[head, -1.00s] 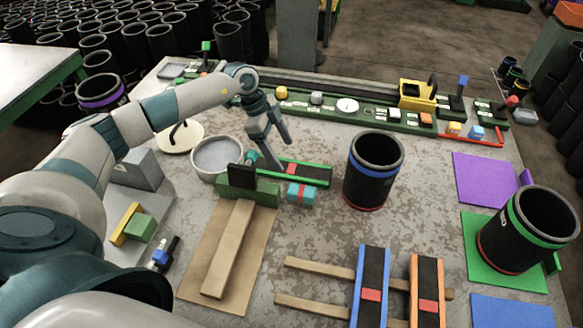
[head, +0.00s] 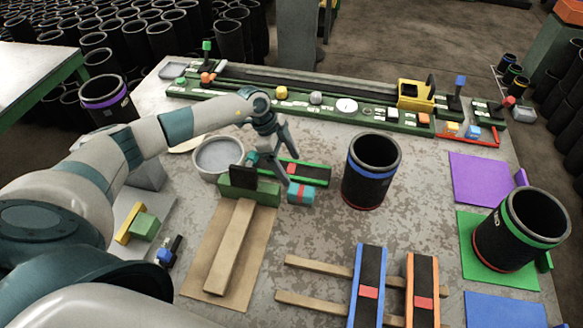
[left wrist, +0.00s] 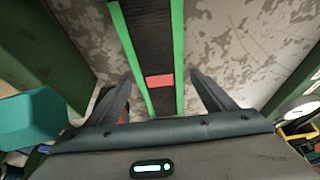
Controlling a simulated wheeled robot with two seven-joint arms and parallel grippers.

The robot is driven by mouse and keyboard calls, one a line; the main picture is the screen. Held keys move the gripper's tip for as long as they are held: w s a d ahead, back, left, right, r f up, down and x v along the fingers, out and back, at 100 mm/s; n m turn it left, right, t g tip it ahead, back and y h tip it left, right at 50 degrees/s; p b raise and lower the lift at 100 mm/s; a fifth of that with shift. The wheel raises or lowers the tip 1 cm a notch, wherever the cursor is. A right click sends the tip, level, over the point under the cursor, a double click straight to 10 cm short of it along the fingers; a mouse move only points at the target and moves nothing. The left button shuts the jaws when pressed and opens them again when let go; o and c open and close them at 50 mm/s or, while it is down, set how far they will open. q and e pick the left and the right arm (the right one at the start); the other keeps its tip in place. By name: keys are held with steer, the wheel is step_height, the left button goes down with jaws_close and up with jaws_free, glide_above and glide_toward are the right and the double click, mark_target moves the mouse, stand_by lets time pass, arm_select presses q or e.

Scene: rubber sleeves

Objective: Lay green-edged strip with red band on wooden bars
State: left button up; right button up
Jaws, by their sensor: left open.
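The green-edged black strip (head: 315,176) with a red band lies on the table, left of the blue-banded sleeve, partly hidden by my left gripper in the head view. My left gripper (head: 274,160) is open over it. In the left wrist view the strip (left wrist: 150,38) runs between my two open fingers (left wrist: 162,98), apart from both, with its red band just ahead of the palm. Two wooden bars (head: 312,264) (head: 305,302) lie at the front. A blue-edged strip (head: 369,276) and an orange-edged strip (head: 423,278) lie across them. My right gripper is out of view.
A teal block with a red band (head: 301,193) and a green block with a dark top (head: 248,189) stand close to the strip. A grey bowl (head: 218,157) is to its left. The blue-banded sleeve (head: 371,172) stands right. The left ends of the bars are bare.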

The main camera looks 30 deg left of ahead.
mark_target(289, 168)
arm_select(q)
steer(key=shift+c, duration=0.7)
steer(key=c, duration=1.1)
steer(key=shift+c, duration=0.2)
step_height(289, 168, up, 10)
steer(key=b, duration=0.3)
